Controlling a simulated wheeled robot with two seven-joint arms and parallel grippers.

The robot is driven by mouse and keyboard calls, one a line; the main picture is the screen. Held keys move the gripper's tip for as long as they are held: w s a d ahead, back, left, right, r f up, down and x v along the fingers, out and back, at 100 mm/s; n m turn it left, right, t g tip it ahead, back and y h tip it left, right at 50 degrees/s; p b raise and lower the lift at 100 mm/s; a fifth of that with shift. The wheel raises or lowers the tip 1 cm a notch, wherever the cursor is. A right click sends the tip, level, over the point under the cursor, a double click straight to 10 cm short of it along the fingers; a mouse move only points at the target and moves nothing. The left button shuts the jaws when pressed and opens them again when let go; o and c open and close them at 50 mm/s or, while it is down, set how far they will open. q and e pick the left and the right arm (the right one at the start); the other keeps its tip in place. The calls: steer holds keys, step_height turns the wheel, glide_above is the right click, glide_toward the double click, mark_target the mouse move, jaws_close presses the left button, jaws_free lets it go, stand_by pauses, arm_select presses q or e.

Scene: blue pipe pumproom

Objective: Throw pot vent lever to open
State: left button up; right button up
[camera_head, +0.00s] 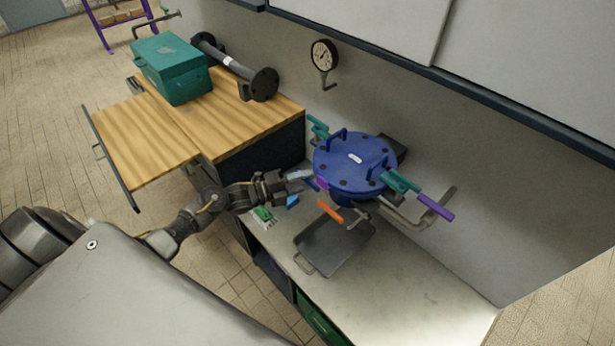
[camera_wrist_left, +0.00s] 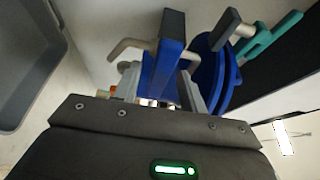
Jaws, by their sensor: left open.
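The blue pot (camera_head: 355,162) stands on the pale bench against the wall, its round lid bolted and fitted with teal clamps (camera_head: 400,182). Several lever handles show around it: a purple one (camera_head: 322,184) at its left, an orange one (camera_head: 330,211) in front, and a purple one (camera_head: 436,207) at right. I cannot tell which is the vent lever. My left gripper (camera_head: 306,178) is open at the pot's left side. In the left wrist view, a blue bar with a dark end (camera_wrist_left: 165,60) stands at the jaws; whether they touch it is unclear. The pot's blue edge (camera_wrist_left: 212,70) is beside it.
A grey tray (camera_head: 333,245) lies on the bench in front of the pot. A teal toolbox (camera_head: 172,68) and a dark flanged pipe (camera_head: 235,67) sit on the wooden top. A gauge (camera_head: 324,56) is on the wall. The bench's right front is clear.

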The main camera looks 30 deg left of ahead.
arm_select(q)
steer(key=shift+x, duration=0.85)
steer(key=shift+c, duration=0.3)
jaws_close()
